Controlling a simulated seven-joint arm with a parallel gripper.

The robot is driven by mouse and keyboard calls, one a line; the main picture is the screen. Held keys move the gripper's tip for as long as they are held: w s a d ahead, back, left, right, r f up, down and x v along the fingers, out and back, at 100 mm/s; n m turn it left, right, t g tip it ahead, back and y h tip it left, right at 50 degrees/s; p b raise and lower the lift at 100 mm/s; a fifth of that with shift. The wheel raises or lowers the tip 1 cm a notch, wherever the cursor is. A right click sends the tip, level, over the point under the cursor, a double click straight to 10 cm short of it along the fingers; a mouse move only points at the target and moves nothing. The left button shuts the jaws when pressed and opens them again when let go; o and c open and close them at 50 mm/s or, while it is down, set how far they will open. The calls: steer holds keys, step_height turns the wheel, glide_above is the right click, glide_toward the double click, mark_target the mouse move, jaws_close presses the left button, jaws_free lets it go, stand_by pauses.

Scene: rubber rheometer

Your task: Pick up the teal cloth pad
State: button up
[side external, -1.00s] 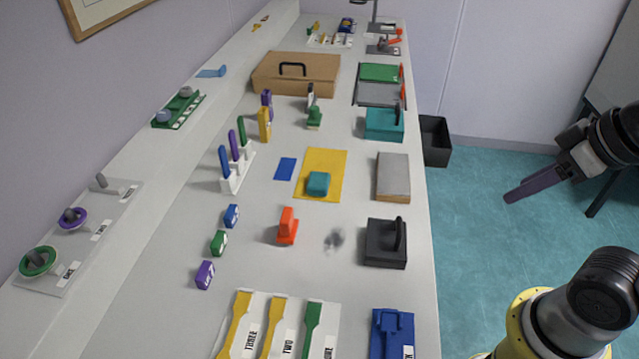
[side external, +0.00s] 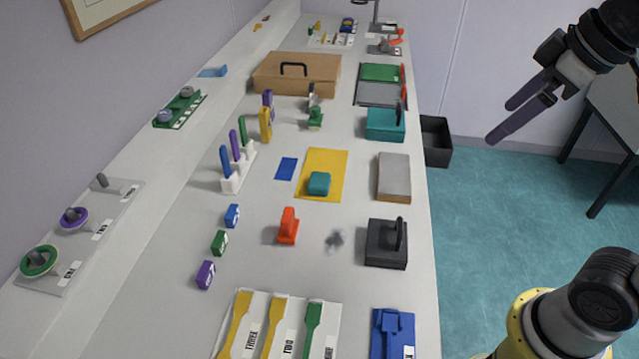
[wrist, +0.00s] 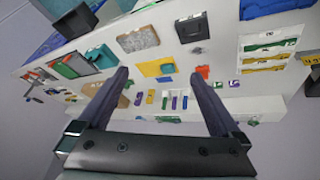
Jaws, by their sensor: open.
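The teal cloth pad (side external: 319,183) lies on the lower part of a yellow sheet (side external: 322,160) in the middle of the bench. In the wrist view the teal pad (wrist: 167,69) shows small on the yellow sheet, between my two fingers. My gripper (side external: 500,124) is open and empty, raised off the right side of the bench over the floor, well apart from the pad. In the wrist view both fingers of my gripper (wrist: 161,80) stand wide apart with nothing between them.
Near the pad are a blue sheet (side external: 286,169), a grey-topped block (side external: 394,177), an orange-red handled piece (side external: 288,226) and a black handled block (side external: 386,243). A dark smudge (side external: 335,240) marks the bench. A teal box (side external: 385,124) stands farther back. The air above the pad is clear.

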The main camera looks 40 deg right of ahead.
steer(key=w+a+r+n, duration=0.1)
steer(key=w+r+n, duration=0.15)
steer(key=w, duration=0.45)
steer(key=n+g, duration=0.3)
steer(key=g, duration=0.2)
glide_above(319, 179)
steer(key=f, duration=2.5)
steer(key=shift+s+d+f, duration=0.1)
steer(key=shift+s+f, duration=0.2)
steer(key=shift+s, duration=0.1)
steer(key=shift+w+f, duration=0.15)
steer(key=shift+f, duration=1.45)
steer(key=shift+w+f, duration=0.1)
steer(key=shift+f, duration=1.45)
steer(key=c, duration=1.2)
steer(key=shift+o, duration=0.2)
steer(key=shift+r, duration=0.15)
